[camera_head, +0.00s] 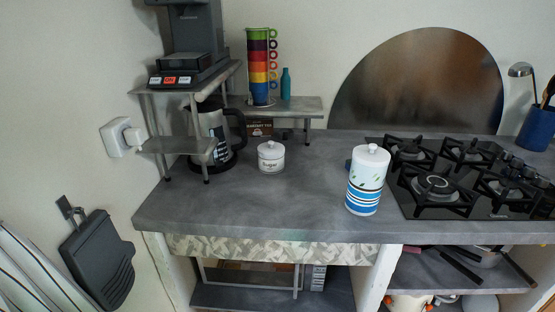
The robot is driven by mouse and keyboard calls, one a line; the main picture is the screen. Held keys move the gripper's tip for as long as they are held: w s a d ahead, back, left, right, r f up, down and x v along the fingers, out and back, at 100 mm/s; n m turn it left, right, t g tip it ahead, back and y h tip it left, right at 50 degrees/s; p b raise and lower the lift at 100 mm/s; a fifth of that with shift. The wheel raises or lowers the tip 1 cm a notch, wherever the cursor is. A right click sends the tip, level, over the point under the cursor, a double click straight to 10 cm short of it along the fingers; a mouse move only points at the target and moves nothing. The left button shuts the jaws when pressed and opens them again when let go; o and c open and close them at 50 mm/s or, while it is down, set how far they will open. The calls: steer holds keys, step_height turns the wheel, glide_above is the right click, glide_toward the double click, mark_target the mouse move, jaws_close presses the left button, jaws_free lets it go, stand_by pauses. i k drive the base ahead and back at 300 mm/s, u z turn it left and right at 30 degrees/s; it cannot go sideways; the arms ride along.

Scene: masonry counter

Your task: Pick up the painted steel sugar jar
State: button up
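The sugar jar (271,158) is a small, round, white jar with a knobbed lid and dark lettering that reads like "Sugar". It stands upright on the grey counter (260,208), left of the middle, in the head view. It is beside the coffee pot and in front of the low shelf. Its front and lid are unobstructed. My gripper does not show in this view.
A tall white canister with blue stripes (366,182) stands right of the jar, near the gas hob (470,180). A glass coffee pot (215,135) and a metal rack (180,146) are at left. Stacked coloured mugs (259,68) stand behind. The counter's front middle is clear.

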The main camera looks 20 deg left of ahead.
mark_target(267, 165)
steer(key=k, duration=0.55)
steer(key=u, duration=0.1)
steer(key=i, duration=0.55)
steer(key=u, duration=0.55)
steer(key=i, duration=0.75)
steer(key=u, duration=0.5)
